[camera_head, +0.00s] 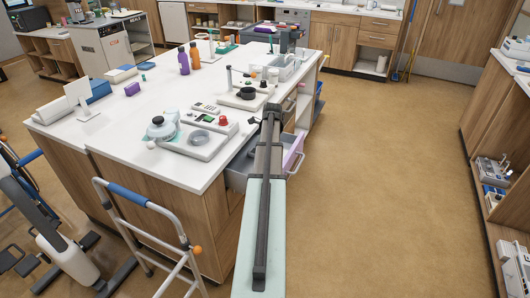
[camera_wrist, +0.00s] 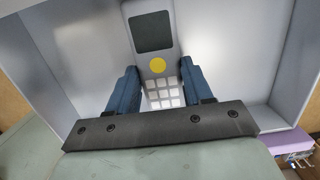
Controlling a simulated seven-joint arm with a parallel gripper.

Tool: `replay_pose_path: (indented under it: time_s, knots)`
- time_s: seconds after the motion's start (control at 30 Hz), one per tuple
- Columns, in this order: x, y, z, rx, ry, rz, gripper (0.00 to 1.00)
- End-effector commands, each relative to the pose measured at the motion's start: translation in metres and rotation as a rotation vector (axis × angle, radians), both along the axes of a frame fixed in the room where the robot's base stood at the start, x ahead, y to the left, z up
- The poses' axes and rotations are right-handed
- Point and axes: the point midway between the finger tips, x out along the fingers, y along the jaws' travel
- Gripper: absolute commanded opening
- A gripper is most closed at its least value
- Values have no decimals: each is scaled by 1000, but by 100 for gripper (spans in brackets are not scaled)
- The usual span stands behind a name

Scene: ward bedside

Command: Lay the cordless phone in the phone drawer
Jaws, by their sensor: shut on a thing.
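The cordless phone (camera_wrist: 155,36) is grey with a dark screen, a yellow round button and a pale keypad. It lies between the two blue fingers of my gripper (camera_wrist: 157,68), which is shut on it. Around them in the wrist view are the pale grey walls of an open drawer (camera_wrist: 237,60), which I take for the phone drawer. In the head view an open drawer (camera_head: 236,180) with a lilac front (camera_head: 294,153) juts from the counter's right side. My arm crosses over it and hides the phone and fingers there. I cannot tell whether the phone touches the drawer floor.
A walker (camera_head: 135,205) stands at the counter's near end. The floor on the right is clear.

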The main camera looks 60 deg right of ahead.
Motion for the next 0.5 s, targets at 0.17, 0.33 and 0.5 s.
replay_pose_path:
  time_s: [0.17,0.33,0.5]
  knots:
    - [0,0,0,0,0,0,17]
    - [0,0,-2,0,0,0,17]
    - [0,0,-3,0,0,0,17]
